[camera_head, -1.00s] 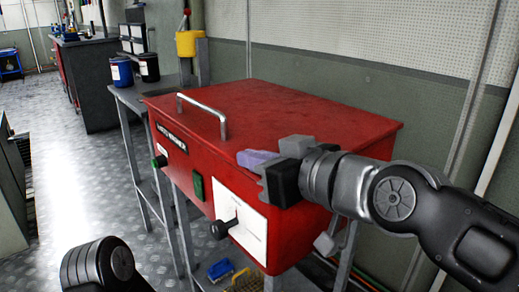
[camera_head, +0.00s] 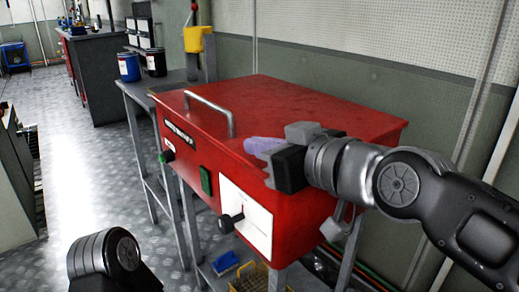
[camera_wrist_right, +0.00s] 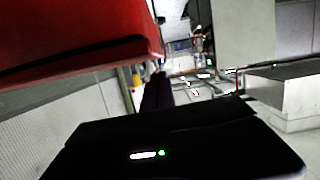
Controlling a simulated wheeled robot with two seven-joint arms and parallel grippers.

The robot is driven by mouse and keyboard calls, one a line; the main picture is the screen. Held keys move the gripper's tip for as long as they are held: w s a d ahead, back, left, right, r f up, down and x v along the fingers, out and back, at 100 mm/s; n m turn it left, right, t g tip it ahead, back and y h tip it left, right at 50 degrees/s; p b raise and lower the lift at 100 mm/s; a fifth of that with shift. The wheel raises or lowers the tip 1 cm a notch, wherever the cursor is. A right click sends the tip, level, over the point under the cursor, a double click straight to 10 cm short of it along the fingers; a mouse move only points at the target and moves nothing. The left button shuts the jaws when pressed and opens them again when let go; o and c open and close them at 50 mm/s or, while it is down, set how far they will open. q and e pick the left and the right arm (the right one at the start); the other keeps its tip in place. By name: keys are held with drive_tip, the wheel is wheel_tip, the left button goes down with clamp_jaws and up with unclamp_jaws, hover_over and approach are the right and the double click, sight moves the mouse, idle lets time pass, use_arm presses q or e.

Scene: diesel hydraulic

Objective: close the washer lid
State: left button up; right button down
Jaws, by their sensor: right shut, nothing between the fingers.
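The red parts washer (camera_head: 255,215) stands on a grey metal frame in the middle of the head view. Its red lid (camera_head: 300,103) lies flat over the top, with a metal bar handle (camera_head: 210,112) near the front left edge. My right gripper (camera_head: 262,146) is shut and empty at the lid's front right edge; I cannot tell whether it touches. In the right wrist view, a red washer surface (camera_wrist_right: 80,40) fills the upper left above the dark gripper body. Of my left arm, only a link shows at the bottom left; its gripper is out of view.
A grey side table (camera_head: 150,88) with a blue can (camera_head: 128,66) and a black can (camera_head: 153,62) stands behind and left of the washer. A blue brush (camera_head: 224,262) and yellow basket (camera_head: 252,279) are below.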

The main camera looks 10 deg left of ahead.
use_arm(q)
drive_tip(key=shift+s+r+p, duration=0.25)
drive_tip(key=shift+r+p, duration=0.15)
drive_tip(key=shift+r, duration=0.65)
use_arm(e)
drive_tip(key=r+v, duration=0.1)
drive_tip(key=v, duration=0.9)
drive_tip(key=shift+r, duration=0.4)
